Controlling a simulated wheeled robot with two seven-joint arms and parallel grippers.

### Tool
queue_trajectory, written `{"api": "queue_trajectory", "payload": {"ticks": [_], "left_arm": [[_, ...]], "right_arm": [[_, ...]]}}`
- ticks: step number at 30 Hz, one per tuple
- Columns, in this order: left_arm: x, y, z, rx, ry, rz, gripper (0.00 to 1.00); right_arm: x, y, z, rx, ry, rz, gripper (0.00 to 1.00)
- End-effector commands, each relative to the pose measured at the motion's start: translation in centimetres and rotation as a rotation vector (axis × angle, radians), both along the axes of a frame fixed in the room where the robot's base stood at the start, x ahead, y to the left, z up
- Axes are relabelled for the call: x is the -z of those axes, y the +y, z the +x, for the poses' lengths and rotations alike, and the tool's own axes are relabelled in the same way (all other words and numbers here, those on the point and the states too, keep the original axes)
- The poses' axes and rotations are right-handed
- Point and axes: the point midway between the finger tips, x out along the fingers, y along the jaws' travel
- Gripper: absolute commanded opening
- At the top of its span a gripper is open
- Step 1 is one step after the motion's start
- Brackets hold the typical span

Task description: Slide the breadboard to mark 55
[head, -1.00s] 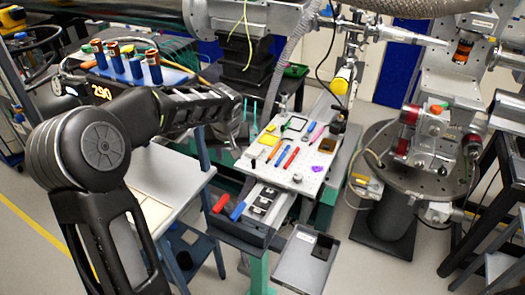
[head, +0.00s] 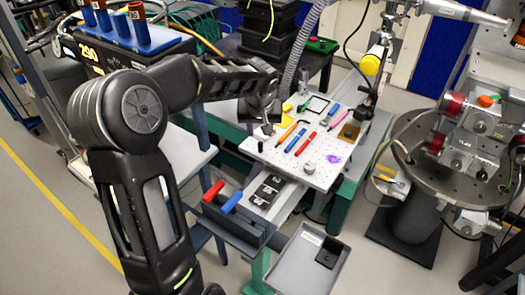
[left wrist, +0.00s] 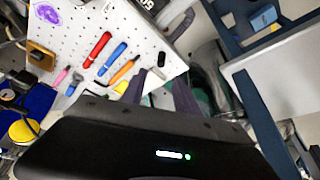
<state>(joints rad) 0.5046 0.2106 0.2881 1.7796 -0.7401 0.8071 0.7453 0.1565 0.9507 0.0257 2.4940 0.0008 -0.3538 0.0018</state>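The breadboard (head: 284,163) is a white perforated plate on a rail in the middle of the head view, with several tools lying on it. It also shows at upper left in the left wrist view (left wrist: 72,27). My left gripper (head: 266,126) is over the board's left edge in the head view. In the left wrist view its two dark fingers (left wrist: 160,90) stand apart by the board's edge, with no grip on it visible. Whether they touch the board I cannot tell. No number 55 is readable. My right gripper is not in view.
A red (head: 305,144) and a blue screwdriver lie on the board, with a purple item (head: 332,158). A grey tray (head: 290,268) with a black block is in front. Red and blue handles (head: 231,203) stick up at left of the rail. A round pedestal stands at right.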

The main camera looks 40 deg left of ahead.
Motion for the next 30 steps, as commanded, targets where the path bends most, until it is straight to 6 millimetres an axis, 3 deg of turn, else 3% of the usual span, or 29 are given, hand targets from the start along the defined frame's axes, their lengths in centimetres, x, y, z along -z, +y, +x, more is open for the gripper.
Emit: {"api": "queue_trajectory", "payload": {"ticks": [3, 14, 20, 30], "left_arm": [[1.7, 0.0, 0.0, 0.000, -0.001, 0.001, 0.37], [1.5, 0.0, 0.0, 0.000, 0.000, 0.000, 0.37], [2.4, 0.2, 0.3, 0.000, 0.002, 0.000, 0.37], [7.0, 1.2, 1.8, 0.000, 0.003, -0.002, 0.37]], "right_arm": [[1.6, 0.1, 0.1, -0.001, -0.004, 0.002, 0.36], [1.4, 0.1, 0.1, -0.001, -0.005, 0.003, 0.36], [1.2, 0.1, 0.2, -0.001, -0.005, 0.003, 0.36], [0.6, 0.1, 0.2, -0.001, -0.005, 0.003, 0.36]]}}
